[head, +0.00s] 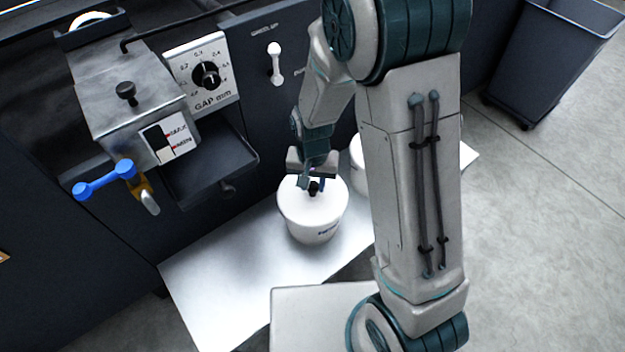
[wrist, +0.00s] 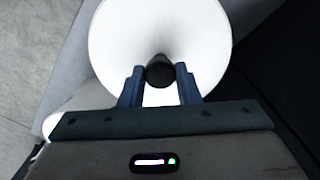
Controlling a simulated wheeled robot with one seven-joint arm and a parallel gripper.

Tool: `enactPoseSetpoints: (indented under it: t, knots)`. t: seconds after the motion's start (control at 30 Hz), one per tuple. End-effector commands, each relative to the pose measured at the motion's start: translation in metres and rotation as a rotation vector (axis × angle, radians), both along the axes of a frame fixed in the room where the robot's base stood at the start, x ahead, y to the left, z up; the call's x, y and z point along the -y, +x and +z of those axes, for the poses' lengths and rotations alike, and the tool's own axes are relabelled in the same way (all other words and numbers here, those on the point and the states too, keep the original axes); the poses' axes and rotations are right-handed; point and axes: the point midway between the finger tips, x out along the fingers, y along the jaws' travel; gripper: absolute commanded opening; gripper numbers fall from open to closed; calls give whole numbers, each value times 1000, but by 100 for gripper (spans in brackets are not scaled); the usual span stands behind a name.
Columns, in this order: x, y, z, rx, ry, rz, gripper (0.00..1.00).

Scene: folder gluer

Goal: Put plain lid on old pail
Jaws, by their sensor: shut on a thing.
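A plain white round lid (head: 298,203) with a black knob (head: 313,188) is at the pail's mouth. I cannot tell whether it is fully seated or tilted slightly. My gripper (head: 315,180) is above the lid, its fingers shut on the knob. In the wrist view the lid (wrist: 120,40) fills the top middle, and the dark knob (wrist: 160,74) sits between the two blue fingers of my gripper (wrist: 160,78). The lid hides the pail's inside.
A second white container (head: 357,152) stands behind, partly hidden by my arm. The metal sheet (head: 225,290) is clear at the front left. The machine with a dark tray (head: 210,165), gap dial (head: 206,77) and blue-handled crank (head: 105,180) is at left. A dark bin (head: 548,60) stands at far right.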

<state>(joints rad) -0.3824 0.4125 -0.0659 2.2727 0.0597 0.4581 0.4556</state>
Motion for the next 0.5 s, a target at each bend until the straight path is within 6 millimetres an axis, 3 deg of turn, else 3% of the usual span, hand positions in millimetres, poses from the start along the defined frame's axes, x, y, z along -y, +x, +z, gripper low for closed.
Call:
enactPoseSetpoints:
  t: [0.07,0.1,0.17,0.5]
  knots:
    - [0,0,0,0,0,0,0]
    - [0,0,0,0,0,0,38]
    - [0,0,0,0,0,0,54]
    - [0,0,4,1,1,0,55]
